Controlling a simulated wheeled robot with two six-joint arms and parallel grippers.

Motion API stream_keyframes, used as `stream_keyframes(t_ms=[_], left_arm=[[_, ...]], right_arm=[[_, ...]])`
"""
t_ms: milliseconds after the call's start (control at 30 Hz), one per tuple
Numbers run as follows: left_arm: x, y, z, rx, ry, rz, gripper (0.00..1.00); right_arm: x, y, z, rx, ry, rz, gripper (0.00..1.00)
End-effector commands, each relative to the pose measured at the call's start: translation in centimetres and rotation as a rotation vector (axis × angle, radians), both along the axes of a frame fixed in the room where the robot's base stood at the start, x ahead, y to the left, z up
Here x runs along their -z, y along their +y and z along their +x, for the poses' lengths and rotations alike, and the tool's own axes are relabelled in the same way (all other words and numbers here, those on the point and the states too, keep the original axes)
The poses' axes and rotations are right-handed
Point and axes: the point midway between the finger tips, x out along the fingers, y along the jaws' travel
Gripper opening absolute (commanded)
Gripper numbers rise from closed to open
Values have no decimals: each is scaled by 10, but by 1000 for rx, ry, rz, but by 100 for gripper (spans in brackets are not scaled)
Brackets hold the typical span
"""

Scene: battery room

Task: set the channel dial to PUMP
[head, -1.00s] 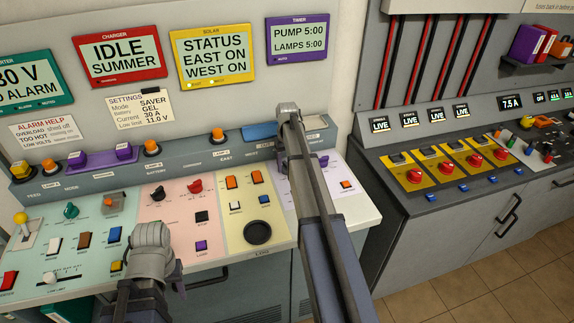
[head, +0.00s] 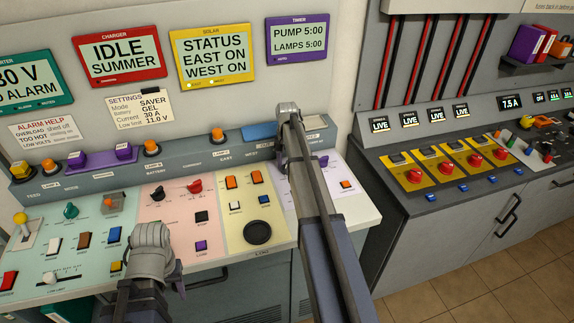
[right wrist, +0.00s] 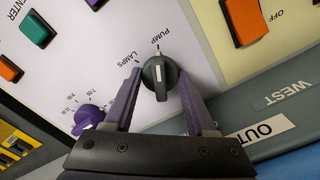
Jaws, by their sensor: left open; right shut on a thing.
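The channel dial (right wrist: 160,76) is a dark grey round knob with a white mark, between the labels LAMPS and PUMP and a purple knob in the right wrist view. Its white mark points up, about toward the PUMP label (right wrist: 163,34). My right gripper (right wrist: 160,92) has its two purple fingers on either side of the dial and is shut on it. In the head view my right arm (head: 318,205) hides the dial. The timer display (head: 298,38) reads PUMP 5:00, LAMPS 5:00. My left gripper (head: 176,275) is open over the console's front, mostly hidden by its wrist.
A purple knob (right wrist: 88,117) with time marks sits close to the left finger. Orange rocker switches (right wrist: 245,20) and a raised grey ledge (right wrist: 285,105) lie to the right. A round black recess (head: 257,233) is in the yellow section. A second bench (head: 440,190) stands at the right.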

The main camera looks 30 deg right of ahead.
Motion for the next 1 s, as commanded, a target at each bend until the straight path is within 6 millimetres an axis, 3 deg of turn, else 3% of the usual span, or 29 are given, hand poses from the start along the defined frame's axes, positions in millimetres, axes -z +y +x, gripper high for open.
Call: stream_keyframes(t_ms=[667, 700, 933, 1000], left_arm=[[0, 0, 0, 0, 0, 0, 50], [0, 0, 0, 0, 0, 0, 50], [0, 0, 0, 0, 0, 0, 50], [0, 0, 0, 0, 0, 0, 50]], right_arm=[[0, 0, 0, 53, 0, 0, 1], [0, 0, 0, 53, 0, 0, 61], [0, 0, 0, 51, 0, 0, 86], [0, 0, 0, 51, 0, 0, 86]])
